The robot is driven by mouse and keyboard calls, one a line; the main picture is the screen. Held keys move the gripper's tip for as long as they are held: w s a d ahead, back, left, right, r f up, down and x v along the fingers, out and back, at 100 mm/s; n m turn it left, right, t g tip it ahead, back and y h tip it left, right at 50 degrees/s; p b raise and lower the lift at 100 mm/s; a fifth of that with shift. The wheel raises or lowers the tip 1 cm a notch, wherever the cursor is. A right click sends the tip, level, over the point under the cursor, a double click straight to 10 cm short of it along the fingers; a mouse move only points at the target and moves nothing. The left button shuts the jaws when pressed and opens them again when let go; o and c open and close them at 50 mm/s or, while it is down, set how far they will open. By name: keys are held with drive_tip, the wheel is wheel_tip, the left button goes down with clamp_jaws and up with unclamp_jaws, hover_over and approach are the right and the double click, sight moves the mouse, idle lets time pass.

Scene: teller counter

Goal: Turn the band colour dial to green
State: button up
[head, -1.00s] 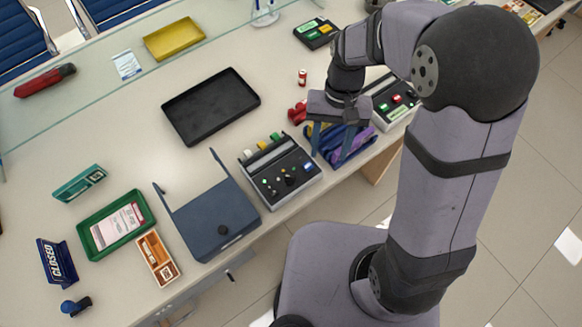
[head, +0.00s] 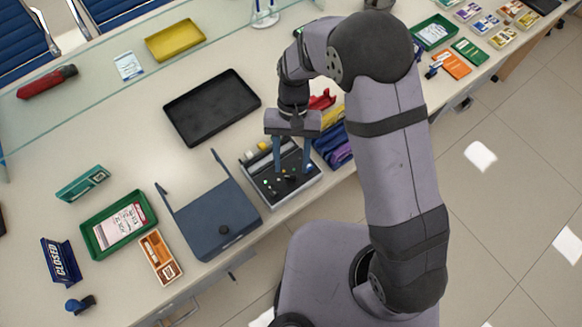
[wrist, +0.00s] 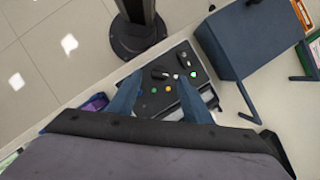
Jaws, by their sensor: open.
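A dark control box (head: 268,198) with a grey rim stands on the counter. Its sloped panel (wrist: 200,64) carries small black knobs and several coloured dots, including green, orange and white. One black knob (wrist: 160,73) lies near the green and orange dots in the wrist view; I cannot tell surely which knob is the band colour dial or where it points. My gripper (head: 293,170) is above this panel, fingers pointing down, open and empty. In the wrist view its two blue fingers (wrist: 158,90) frame part of the panel. The right finger hides some of the panel.
A black tray (head: 212,105) is behind. The counter's front edge is near.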

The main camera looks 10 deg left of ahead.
sight(291, 176)
drive_tip(key=shift+p+x, duration=0.35)
drive_tip(key=shift+x, duration=1.4)
drive_tip(key=shift+c, duration=0.3)
drive_tip(key=c, duration=1)
